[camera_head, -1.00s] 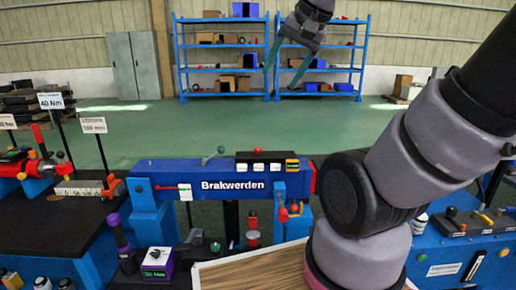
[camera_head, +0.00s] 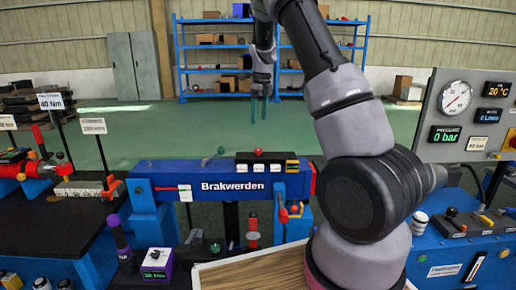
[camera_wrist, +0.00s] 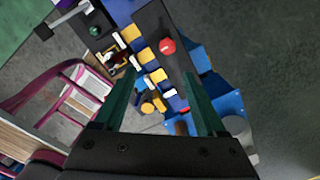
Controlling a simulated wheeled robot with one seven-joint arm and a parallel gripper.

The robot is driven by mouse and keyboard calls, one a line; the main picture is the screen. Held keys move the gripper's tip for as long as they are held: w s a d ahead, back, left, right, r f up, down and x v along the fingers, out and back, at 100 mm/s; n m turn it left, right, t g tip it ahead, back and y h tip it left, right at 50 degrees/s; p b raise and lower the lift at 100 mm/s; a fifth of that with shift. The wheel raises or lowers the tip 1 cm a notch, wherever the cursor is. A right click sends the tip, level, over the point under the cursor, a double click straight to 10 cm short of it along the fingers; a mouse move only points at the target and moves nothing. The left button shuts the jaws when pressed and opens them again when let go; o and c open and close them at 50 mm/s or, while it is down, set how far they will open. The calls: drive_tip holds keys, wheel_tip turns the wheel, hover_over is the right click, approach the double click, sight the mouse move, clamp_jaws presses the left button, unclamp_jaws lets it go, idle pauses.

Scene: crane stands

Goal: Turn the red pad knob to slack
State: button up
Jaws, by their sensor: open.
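In the wrist view the red knob (camera_wrist: 167,46) shows on a dark surface, beyond the fingertips and slightly right of centre. Any slack marking is too small to read. My gripper (camera_head: 259,112) hangs fingers-down above the beam in the head view, with its fingers apart. In the wrist view my gripper (camera_wrist: 160,76) is open, with nothing between its green fingers, clear of the knob.
A green knob (camera_head: 221,150) is left of the black block. A gauge panel (camera_head: 470,110) stands at the right, and a black workbench (camera_head: 60,215) with signs is at the left. Open floor lies behind the beam.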

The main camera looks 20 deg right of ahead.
sight(258, 149)
drive_tip(key=shift+m+h, duration=0.3)
drive_tip(key=shift+m, duration=0.6)
drive_tip(key=f, duration=0.4)
drive_tip(key=w+f, duration=0.1)
drive_tip(key=f, duration=0.4)
drive_tip(key=w+f, duration=0.1)
drive_tip(key=f, duration=0.4)
drive_tip(key=shift+f, duration=0.25)
clamp_jaws()
